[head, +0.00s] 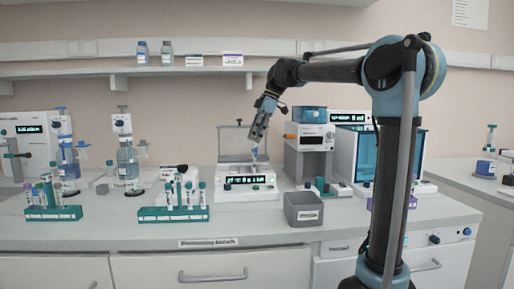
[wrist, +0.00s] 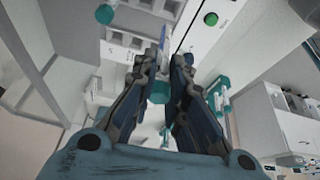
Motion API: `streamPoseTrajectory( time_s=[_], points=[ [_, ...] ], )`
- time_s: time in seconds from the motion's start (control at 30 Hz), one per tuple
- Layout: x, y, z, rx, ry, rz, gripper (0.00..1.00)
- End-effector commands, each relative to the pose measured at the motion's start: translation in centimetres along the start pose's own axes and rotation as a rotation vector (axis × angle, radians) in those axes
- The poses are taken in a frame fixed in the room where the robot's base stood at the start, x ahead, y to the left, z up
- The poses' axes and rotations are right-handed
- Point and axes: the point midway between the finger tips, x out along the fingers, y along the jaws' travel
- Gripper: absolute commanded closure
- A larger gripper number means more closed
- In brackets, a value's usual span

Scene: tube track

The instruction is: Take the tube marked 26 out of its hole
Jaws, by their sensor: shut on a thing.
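My gripper (head: 256,143) hangs over a white block device (head: 238,192) with a lit display, near the middle of the bench. It is shut on a tube (head: 254,156), which points downward below the fingers. In the wrist view the tube's teal cap (wrist: 159,97) shows between the two fingers (wrist: 167,72). No number is readable on the tube, so I cannot tell if it is 26. The device's holes (wrist: 128,40) show in the wrist view. I cannot tell whether the tube's lower end is still inside a hole.
Teal racks with tubes stand at the left (head: 54,213) and centre left (head: 174,214). A grey bin (head: 304,209) stands right of the device, with a grey machine (head: 308,160) behind it. Another teal-capped tube (wrist: 105,14) shows in the wrist view.

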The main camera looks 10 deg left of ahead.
Motion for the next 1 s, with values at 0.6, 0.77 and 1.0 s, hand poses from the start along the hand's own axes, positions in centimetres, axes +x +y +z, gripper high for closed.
streamPoseTrajectory(
  time_s=[0.6,0.77,1.0],
  points=[
    [-1.9,0.0,-0.8,0.000,0.000,0.000,1.00],
    [-4.1,0.0,-1.7,0.000,0.000,0.000,1.00],
    [-6.3,0.1,-2.6,0.000,0.000,0.000,1.00]
  ],
)
